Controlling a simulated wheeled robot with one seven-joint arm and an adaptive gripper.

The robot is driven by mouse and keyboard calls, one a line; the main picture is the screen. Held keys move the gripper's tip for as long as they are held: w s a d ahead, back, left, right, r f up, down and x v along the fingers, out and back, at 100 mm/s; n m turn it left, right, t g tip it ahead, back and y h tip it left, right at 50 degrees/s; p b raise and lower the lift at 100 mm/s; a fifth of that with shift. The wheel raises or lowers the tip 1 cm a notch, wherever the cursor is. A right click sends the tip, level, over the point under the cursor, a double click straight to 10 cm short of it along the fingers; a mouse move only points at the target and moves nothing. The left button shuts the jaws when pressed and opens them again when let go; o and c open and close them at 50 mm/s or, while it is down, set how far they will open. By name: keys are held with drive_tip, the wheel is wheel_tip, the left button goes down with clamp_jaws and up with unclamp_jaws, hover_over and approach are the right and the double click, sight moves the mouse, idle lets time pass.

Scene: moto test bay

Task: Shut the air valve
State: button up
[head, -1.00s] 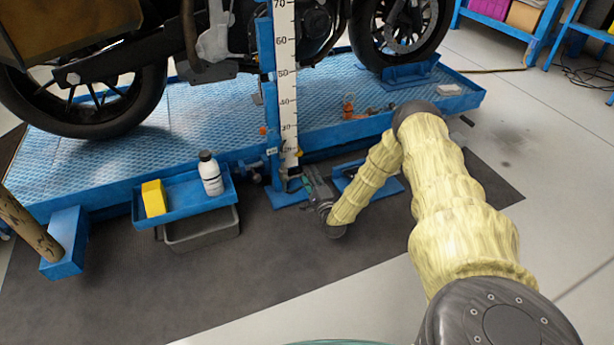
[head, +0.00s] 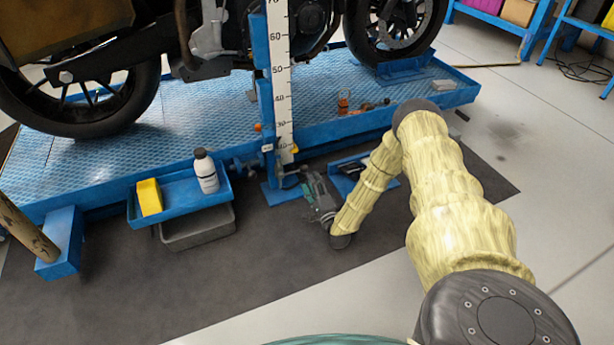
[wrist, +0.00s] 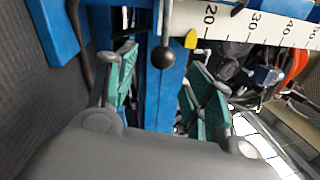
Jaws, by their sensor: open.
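A lever with a round black knob (wrist: 163,57) stands out in front of the blue post in the wrist view. I take it to be the air valve's handle, but the valve body is not clear. A small yellow part (wrist: 191,39) is to its right; a yellow spot also shows low on the post in the head view (head: 295,149). My gripper (head: 308,178) is low beside the post's foot. In the wrist view its teal-padded fingers (wrist: 160,80) are open and empty, and the knob appears between them. I cannot tell how far ahead it is.
The blue post carries a white scale (head: 280,85). A blue tray (head: 178,208) with a yellow block (head: 149,197) and white bottle (head: 205,171) is to the left, above a grey bin (head: 197,232). The blue lift platform (head: 190,130) bears a motorcycle. Dark mat is clear in front.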

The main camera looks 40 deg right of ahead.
drive_tip(key=v, duration=0.6)
drive_tip(key=shift+s, duration=0.2)
